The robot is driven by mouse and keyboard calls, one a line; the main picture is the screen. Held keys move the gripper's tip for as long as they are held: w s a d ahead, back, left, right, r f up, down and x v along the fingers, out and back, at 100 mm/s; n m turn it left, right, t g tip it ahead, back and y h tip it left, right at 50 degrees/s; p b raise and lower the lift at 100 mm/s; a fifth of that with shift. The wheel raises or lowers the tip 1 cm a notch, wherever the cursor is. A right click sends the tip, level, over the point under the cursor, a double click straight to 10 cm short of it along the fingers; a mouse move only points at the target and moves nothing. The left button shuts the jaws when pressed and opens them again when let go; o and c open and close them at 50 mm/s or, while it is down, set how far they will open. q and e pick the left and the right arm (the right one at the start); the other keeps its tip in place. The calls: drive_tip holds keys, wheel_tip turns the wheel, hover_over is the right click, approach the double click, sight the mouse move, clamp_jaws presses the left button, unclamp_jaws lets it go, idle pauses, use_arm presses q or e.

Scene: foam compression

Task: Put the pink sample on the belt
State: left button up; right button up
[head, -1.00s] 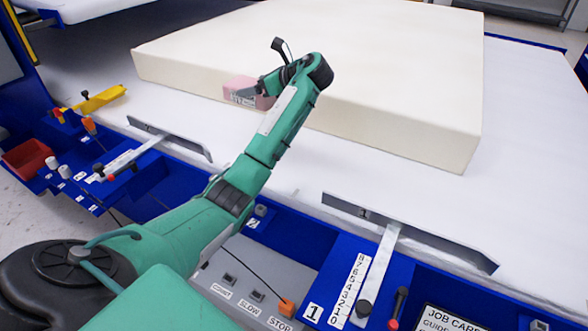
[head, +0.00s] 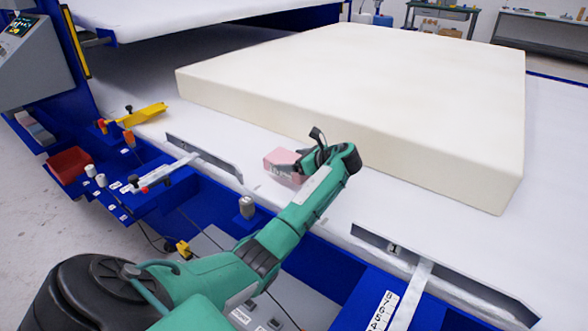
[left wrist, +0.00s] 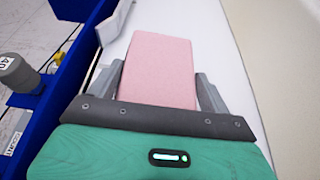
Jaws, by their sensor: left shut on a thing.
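The pink sample (head: 280,160) is a small pink block at the front of the white belt (head: 235,134), before the large cream foam slab. My left gripper (head: 296,167) is shut on it. In the left wrist view the pink sample (left wrist: 158,66) lies between the two grey fingers (left wrist: 160,92), with its far part sticking out beyond them. It appears low over the white belt surface; I cannot tell whether it touches. My right gripper is not in view.
The cream foam slab (head: 380,100) fills much of the belt behind the sample. Metal guide plates (head: 204,157) and (head: 440,268) stand along the front edge. A yellow piece (head: 143,114) and a red bin (head: 69,165) are at left.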

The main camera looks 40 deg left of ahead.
use_arm(q)
wheel_tip(320, 180, down, 3)
drive_tip(key=shift+r, duration=0.1)
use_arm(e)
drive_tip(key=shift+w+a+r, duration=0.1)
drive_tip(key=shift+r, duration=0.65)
use_arm(q)
drive_tip(key=shift+f, duration=0.2)
drive_tip(key=o, duration=0.9)
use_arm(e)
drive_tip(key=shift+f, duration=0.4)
